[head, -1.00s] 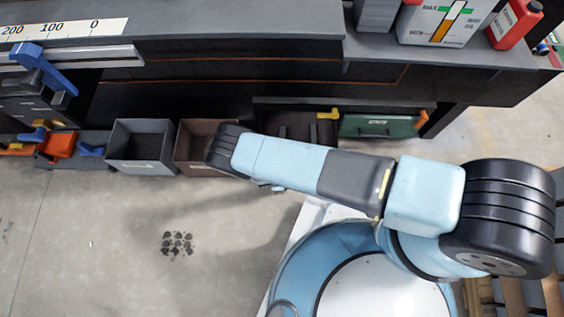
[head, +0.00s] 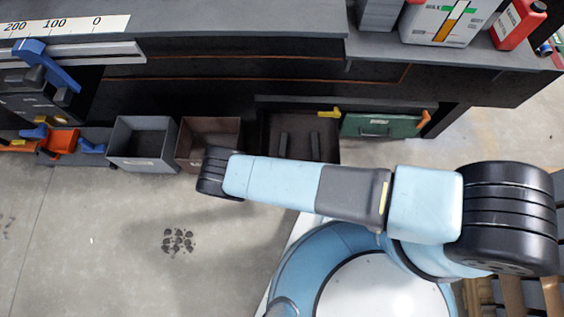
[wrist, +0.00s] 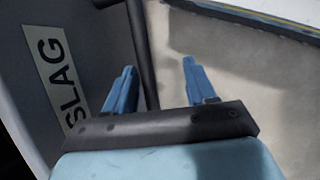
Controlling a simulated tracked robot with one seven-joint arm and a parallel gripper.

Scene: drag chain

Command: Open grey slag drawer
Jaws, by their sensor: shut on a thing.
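In the wrist view, a dark grey drawer front (wrist: 95,45) with a white SLAG label (wrist: 58,75) fills the left side. A dark bar handle (wrist: 142,50) runs down beside it. In the head view my arm hides the gripper and the labelled front. I cannot tell there which container bears the label. A dark drawer (head: 267,135) with upright bars inside shows above my forearm.
A grey open box (head: 140,164) and a brown open box (head: 208,160) stand left of the dark drawer. A green drawer (head: 380,127) is to its right. The workbench (head: 240,20) stretches behind.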

